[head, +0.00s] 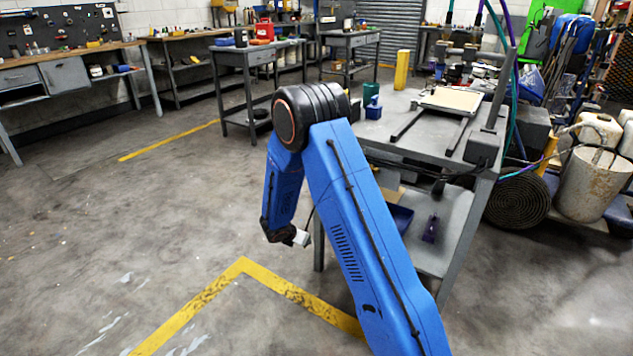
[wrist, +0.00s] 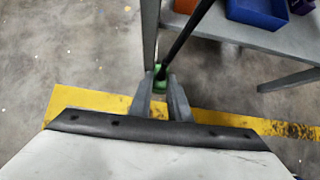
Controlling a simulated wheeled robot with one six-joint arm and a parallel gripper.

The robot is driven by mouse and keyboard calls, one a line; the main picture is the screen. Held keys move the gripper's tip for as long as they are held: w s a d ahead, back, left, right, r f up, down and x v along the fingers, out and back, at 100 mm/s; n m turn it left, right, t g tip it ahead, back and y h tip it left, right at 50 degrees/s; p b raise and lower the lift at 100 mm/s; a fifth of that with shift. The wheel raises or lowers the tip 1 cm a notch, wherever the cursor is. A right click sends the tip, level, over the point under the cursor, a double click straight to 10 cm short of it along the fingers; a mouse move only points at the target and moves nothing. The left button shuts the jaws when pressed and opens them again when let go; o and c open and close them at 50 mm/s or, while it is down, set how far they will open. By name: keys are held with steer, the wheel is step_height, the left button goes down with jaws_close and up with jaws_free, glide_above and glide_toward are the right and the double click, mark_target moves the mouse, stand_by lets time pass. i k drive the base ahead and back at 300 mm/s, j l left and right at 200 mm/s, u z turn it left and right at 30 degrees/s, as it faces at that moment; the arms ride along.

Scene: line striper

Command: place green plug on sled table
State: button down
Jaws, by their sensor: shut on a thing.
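A small green plug (wrist: 160,71) is between the fingertips of my gripper (wrist: 164,88) in the wrist view. My gripper is shut on it, and the fingers hide part of it. A thick black line runs from the plug up to the right; I cannot tell whether it is attached. In the head view my gripper (head: 302,238) hangs low, left of the grey table and below its top. The plug cannot be made out there. The grey table (head: 412,147), seemingly the sled table, stands at the right with a flat framed plate on dark rails (head: 450,100).
A teal container (head: 374,108) and a yellow post (head: 402,70) stand toward the table's back left. The lower shelf holds a blue bin (head: 400,217) and a purple-blue item (head: 431,229). A hose coil (head: 518,200) and white bucket (head: 592,183) are right. Floor at left is clear.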

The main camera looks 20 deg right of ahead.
mark_target(386, 99)
steer(key=i+j, duration=0.65)
steer(key=j, duration=0.25)
steer(key=i+j+z, duration=0.1)
steer(key=i+j, duration=0.55)
steer(key=j, duration=0.25)
steer(key=i+j+z, duration=0.1)
steer(key=i+j, duration=0.25)
steer(key=j, duration=0.15)
